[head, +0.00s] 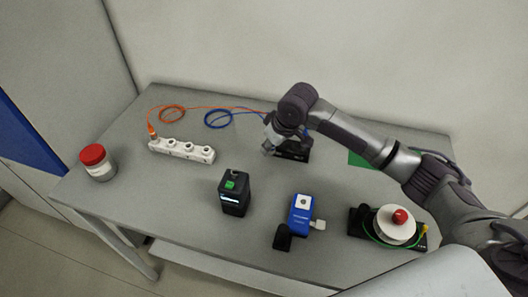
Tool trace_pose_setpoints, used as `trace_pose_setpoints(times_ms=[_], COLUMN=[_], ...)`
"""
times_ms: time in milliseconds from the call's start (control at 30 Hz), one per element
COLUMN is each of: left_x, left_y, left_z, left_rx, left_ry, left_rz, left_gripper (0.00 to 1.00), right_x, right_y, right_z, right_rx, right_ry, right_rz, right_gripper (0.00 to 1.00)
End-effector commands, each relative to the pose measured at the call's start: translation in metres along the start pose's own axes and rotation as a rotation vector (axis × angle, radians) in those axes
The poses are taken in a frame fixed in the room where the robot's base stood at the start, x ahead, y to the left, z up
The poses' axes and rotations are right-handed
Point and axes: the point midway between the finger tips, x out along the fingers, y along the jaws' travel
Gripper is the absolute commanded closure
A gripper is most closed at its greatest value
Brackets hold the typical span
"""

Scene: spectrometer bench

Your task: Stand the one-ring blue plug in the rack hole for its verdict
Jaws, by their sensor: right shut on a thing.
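The white rack (190,152) lies at the back left of the bench with a row of round holes. An orange plug (152,132) stands in its leftmost hole; the other holes look empty. My right gripper (268,146) is at the back middle, right of the rack, in front of a black box (293,153). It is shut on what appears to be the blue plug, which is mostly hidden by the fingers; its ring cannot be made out. A blue cable (215,124) loops behind the rack and runs toward this gripper. My left gripper is not in view.
A red-lidded jar (97,162) stands at left. A black device with a green top (234,192), a blue device (301,214) and a white reel with a red knob (396,225) stand along the front. An orange cable (172,113) lies behind the rack.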

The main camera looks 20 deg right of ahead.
Motion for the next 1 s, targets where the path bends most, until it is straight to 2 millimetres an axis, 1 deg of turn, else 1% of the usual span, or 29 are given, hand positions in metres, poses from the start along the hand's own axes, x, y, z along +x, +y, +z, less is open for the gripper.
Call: trace_pose_setpoints(times_ms=[33,167,300,400,500,867,900,967,1000], left_x=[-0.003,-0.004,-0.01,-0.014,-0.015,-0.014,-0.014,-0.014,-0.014], left_y=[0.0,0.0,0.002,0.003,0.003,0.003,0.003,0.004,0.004], left_z=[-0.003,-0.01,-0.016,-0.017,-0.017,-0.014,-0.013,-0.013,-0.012], left_rx=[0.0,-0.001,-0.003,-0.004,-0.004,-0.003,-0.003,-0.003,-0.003], left_ry=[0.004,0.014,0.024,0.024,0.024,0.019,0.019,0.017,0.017], left_rz=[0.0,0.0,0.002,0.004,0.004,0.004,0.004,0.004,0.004], left_gripper=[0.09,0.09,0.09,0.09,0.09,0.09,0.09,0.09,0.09], right_x=[0.005,0.015,0.029,0.043,0.051,0.056,0.057,0.056,0.056], right_y=[-0.001,-0.002,-0.002,-0.002,-0.002,-0.002,-0.002,-0.002,-0.002], right_z=[-0.006,-0.012,-0.006,0.0,0.003,0.005,0.005,0.005,0.005], right_rx=[0.002,0.001,0.001,0.002,0.001,0.001,0.001,0.001,0.001], right_ry=[0.0,0.001,-0.004,-0.004,0.0,0.0,0.0,0.0,0.0], right_rz=[-0.002,0.0,0.001,0.0,0.001,0.001,0.001,0.001,0.001], right_gripper=[1.0,1.0,1.0,1.0,1.0,1.0,0.8,0.71,0.71])
